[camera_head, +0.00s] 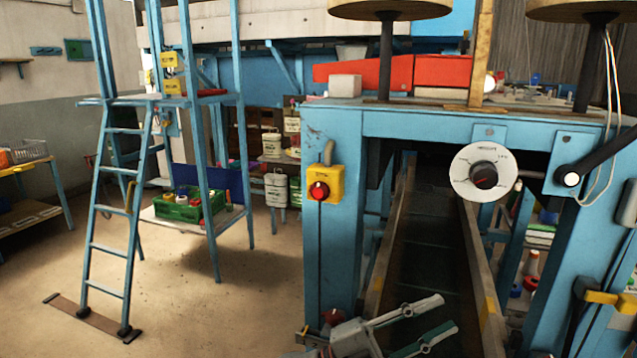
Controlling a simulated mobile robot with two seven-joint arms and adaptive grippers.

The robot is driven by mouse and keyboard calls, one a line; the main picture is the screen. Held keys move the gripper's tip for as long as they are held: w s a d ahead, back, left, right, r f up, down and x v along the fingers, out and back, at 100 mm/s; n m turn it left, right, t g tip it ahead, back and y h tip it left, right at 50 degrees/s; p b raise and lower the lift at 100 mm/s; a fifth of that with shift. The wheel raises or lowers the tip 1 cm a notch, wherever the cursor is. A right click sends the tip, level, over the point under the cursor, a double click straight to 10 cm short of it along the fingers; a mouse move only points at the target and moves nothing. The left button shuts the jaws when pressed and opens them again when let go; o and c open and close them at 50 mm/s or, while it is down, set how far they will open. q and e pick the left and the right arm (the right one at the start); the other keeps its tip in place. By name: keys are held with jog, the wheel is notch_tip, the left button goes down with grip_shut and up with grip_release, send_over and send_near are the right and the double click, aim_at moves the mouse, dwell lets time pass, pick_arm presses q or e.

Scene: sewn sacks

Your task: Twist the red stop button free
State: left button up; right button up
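The red stop button (318,190) sits on a yellow box (337,184) on the front of the blue machine post, left of centre. A dark cable runs straight down from the box. My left gripper (448,313) is at the bottom, below and to the right of the button, in front of the dark conveyor channel. Its two fingers, one grey and one greenish, are apart with nothing between them. It is well clear of the button. My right gripper does not show.
A white dial with a dark knob (485,174) and a black lever (595,165) are on the machine's right side. The blue machine post (340,250) stands behind my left gripper. A blue ladder (110,220) stands left, with open floor between.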

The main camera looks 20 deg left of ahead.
pick_arm(q)
jog(key=s+d+r+m+g, duration=0.3)
jog(key=d+r+m+g, duration=0.2)
jog(key=m+g, duration=0.6)
jog(key=t+y+p, duration=0.2)
jog(key=t+y, duration=0.4)
jog(key=y, duration=1.5)
send_near(320, 182)
jog(key=x, duration=0.6)
jog(key=shift+a, duration=0.15)
jog(key=shift+w+f, duration=0.3)
jog(key=shift+f, duration=0.25)
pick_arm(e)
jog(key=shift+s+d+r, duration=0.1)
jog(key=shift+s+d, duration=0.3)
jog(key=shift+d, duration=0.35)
